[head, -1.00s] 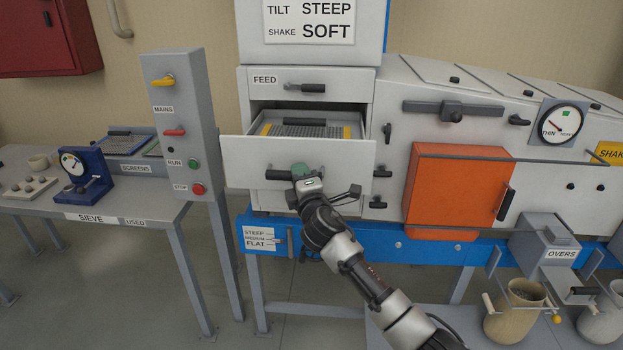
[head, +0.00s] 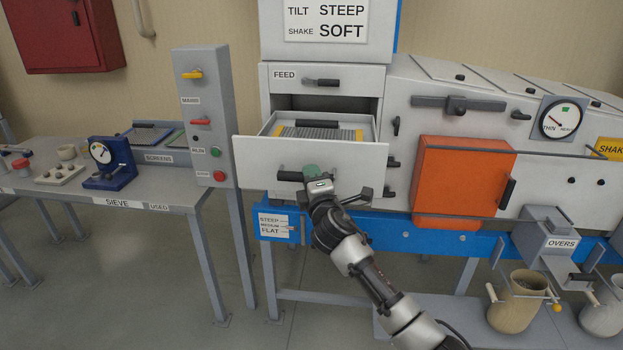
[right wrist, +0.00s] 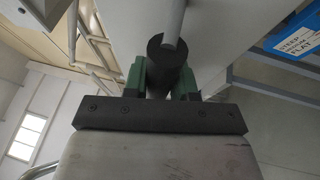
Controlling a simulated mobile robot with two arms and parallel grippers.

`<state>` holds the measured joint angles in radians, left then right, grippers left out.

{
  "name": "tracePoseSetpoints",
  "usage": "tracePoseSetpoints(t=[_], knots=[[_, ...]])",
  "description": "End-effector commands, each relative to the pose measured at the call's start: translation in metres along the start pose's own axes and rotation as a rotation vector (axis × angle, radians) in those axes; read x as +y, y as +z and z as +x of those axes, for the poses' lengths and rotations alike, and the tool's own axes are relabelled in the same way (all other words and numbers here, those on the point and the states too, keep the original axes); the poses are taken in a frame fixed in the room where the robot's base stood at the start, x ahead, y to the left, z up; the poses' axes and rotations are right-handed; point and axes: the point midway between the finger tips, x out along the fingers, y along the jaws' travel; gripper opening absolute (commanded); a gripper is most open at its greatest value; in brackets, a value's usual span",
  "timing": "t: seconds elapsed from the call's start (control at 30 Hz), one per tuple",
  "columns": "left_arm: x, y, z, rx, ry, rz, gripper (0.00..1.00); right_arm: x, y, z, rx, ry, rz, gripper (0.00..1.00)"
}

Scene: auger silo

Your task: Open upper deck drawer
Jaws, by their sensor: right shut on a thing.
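The upper deck drawer (head: 262,160) stands pulled out from the white cabinet below the FEED drawer (head: 285,76). A screen tray (head: 318,133) with yellow side strips shows inside it. My right gripper (head: 312,172) is at the drawer's front, shut on its dark handle (head: 290,176). In the right wrist view the green fingers (right wrist: 165,80) close around the dark round handle (right wrist: 168,58) from both sides. My left gripper is in neither current view.
An orange door (head: 463,180) and dark latches are right of the drawer. A grey switch post (head: 205,130) and the sieve table (head: 120,200) stand to the left. The floor in front is open.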

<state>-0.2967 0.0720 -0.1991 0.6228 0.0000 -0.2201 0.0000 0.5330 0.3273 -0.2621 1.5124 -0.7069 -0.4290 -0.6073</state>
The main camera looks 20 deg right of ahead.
Motion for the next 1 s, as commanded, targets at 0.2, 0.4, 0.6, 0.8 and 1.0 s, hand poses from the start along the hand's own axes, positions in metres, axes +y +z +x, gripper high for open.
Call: tracePoseSetpoints(t=[0.2, 0.4, 0.6, 0.8, 1.0], knots=[[-0.002, 0.001, 0.000, -0.001, -0.003, 0.002, 0.94, 0.000, 0.001, 0.000, -0.001, 0.000, -0.001, 0.51], [-0.004, 0.002, 0.000, -0.002, -0.005, 0.004, 0.94, 0.000, 0.001, 0.000, 0.000, 0.001, 0.000, 0.51], [-0.005, 0.004, 0.003, -0.006, -0.006, 0.005, 0.94, -0.002, 0.001, -0.009, -0.001, 0.000, -0.001, 0.51], [-0.005, 0.006, 0.012, -0.008, -0.006, 0.005, 0.94, -0.004, 0.000, -0.042, 0.001, 0.000, -0.002, 0.51], [-0.005, 0.008, 0.022, -0.009, -0.006, 0.005, 0.94, -0.004, 0.001, -0.079, 0.000, 0.000, -0.001, 0.51]])
